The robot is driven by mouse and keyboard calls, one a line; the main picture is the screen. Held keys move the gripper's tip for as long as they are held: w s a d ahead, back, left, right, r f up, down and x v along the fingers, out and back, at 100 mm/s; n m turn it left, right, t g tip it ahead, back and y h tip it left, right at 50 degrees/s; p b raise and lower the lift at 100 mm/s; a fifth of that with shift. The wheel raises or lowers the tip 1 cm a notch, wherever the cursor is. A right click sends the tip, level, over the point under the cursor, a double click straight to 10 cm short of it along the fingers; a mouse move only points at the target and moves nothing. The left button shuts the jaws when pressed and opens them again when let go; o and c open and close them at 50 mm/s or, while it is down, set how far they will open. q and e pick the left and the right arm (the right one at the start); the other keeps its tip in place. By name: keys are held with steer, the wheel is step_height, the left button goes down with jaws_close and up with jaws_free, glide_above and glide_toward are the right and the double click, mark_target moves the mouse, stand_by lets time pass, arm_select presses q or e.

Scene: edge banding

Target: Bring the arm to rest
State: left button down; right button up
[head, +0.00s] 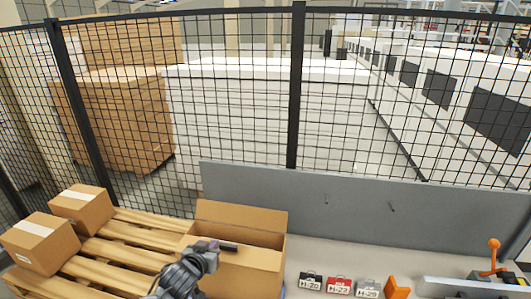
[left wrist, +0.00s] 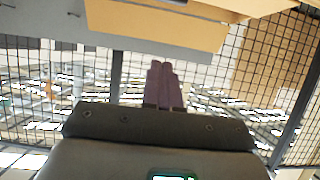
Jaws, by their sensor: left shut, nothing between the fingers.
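My left gripper (head: 228,247) shows in the head view in front of the open cardboard box (head: 245,280), its fingers pointing right across the upper part of the box. In the left wrist view its two fingers (left wrist: 163,85) lie side by side, shut with nothing between them. The box's inside is mostly hidden from the head view. My right gripper is in neither view.
A wooden pallet (head: 120,252) with two closed cartons (head: 82,208) (head: 40,243) is at the left. Black, red and grey labelled items (head: 311,281) (head: 339,286) (head: 367,288) and an orange piece (head: 397,288) stand right of the box. A grey panel (head: 370,205) and mesh fence (head: 240,110) close off the back.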

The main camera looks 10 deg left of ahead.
arm_select(q)
steer(key=s+d+f+n+g+p, duration=0.1)
steer(key=s+d+f+g, duration=0.1)
steer(key=s+f, duration=0.7)
steer(key=s+d+f+g+p, duration=0.1)
steer(key=s+d+f+g, duration=0.1)
steer(key=s+f, duration=0.65)
steer(key=s+f+g+p, duration=0.1)
steer(key=s+g+p, duration=0.15)
steer(key=s, duration=1.25)
steer(key=s+a+r+m+g+y, duration=0.1)
steer(key=s+a+r+g, duration=0.25)
steer(key=s+r, duration=0.6)
step_height(320, 180, down, 54)
steer(key=b, duration=5.3)
steer(key=shift+s+m+t, duration=0.2)
steer(key=shift+m+t, duration=0.1)
steer(key=shift+m, duration=0.1)
steer(key=shift+a+r, duration=0.1)
steer(key=shift+r, duration=0.05)
